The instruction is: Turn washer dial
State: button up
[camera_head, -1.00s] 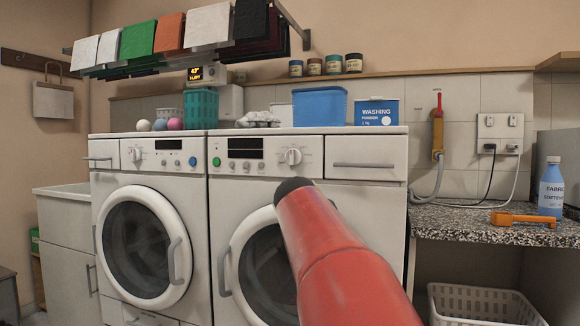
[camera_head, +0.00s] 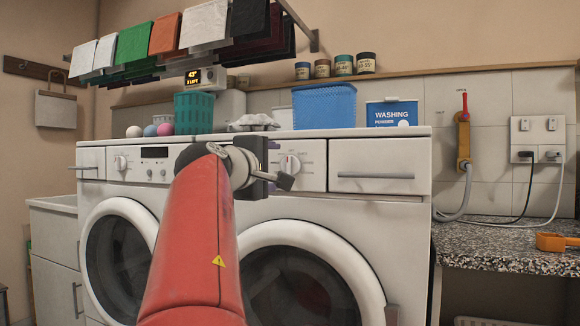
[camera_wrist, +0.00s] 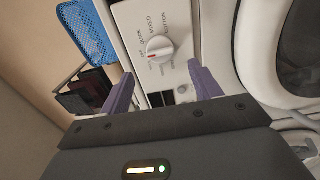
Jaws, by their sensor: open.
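The washer dial (camera_head: 290,164) is a round white knob on the right-hand washer's control panel. In the wrist view the dial (camera_wrist: 160,49) has a red mark on its left edge and printed labels around it. My gripper (camera_head: 284,181) is just in front of the panel, close to the dial and slightly below it in the head view. In the wrist view my gripper (camera_wrist: 164,85) has its two purple fingers spread apart, with the dial beyond and between their tips. Nothing is between the fingers. My red arm hides part of both washers.
Another washer (camera_head: 118,245) stands at left with its own dial. A blue basket (camera_head: 324,106), a teal basket (camera_head: 194,113) and a washing powder box (camera_head: 392,113) stand on top. A speckled counter (camera_head: 500,244) is at right.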

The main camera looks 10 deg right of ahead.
aim_at(287, 166)
jog(key=p+x, duration=0.2)
jog(key=x, duration=0.5)
jog(key=shift+s+p, duration=0.1)
jog(key=shift+p, duration=0.3)
jog(key=c, duration=1)
